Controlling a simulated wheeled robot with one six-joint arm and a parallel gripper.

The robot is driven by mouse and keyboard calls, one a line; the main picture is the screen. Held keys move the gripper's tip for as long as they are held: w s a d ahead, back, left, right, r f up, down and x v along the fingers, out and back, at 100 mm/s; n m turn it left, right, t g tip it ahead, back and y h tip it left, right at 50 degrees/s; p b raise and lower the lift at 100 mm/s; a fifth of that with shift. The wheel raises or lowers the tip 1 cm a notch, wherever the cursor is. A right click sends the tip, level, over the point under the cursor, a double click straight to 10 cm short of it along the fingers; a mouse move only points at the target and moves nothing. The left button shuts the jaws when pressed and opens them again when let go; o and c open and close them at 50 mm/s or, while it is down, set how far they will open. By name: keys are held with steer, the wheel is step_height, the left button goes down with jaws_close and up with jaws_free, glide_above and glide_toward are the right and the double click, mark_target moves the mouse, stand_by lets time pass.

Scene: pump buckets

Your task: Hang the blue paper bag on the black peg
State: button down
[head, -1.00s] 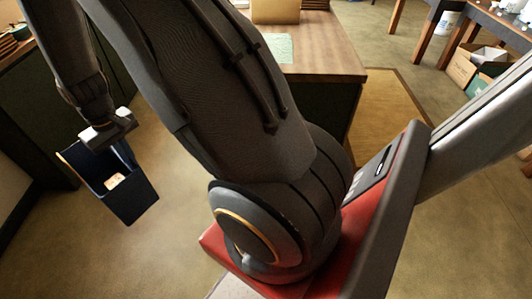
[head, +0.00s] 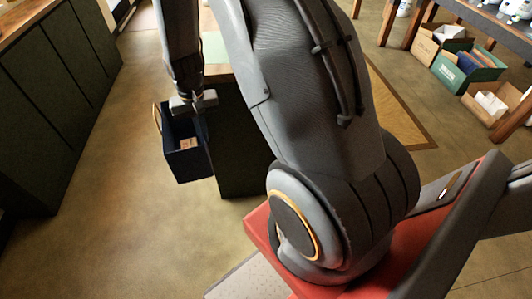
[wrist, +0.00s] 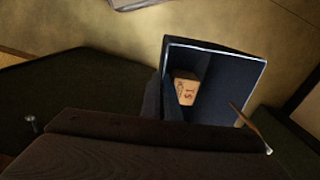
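The blue paper bag (head: 187,165) hangs below my gripper (head: 193,103) in the head view, upright and clear of the floor. Its top is open and a tan handle loop shows at its left side. My gripper is shut on the bag at its upper edge or handle; the fingers' exact grip is hidden. In the wrist view the bag (wrist: 215,103) shows from above, with a small tan block (wrist: 186,91) bearing dark marks inside it. My gripper's dark body fills the bottom of that view. I cannot make out the black peg in either view.
Dark cabinets (head: 60,80) stand at the left. A dark desk side (head: 243,145) is close to the right of the bag. Several boxes (head: 468,65) sit by a table at the upper right. The floor (head: 110,200) at the left is clear.

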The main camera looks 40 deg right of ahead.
steer(key=s+d+f+m+p, duration=0.2)
steer(key=s+d+f+m, duration=0.4)
steer(key=m, duration=0.4)
steer(key=s+d+f+m+p, duration=0.1)
steer(key=s+d+f+m, duration=0.4)
steer(key=d+m, duration=0.4)
steer(key=w+d+f+b, duration=0.1)
steer(key=w+d+b, duration=0.2)
steer(key=w, duration=0.4)
steer(key=shift+w+d+m, duration=0.3)
steer(key=shift+d+m, duration=0.1)
steer(key=shift+d, duration=0.35)
stand_by(0.5)
steer(key=c, duration=1.9)
jaws_free()
steer(key=shift+c, duration=0.2)
steer(key=shift+r, duration=0.1)
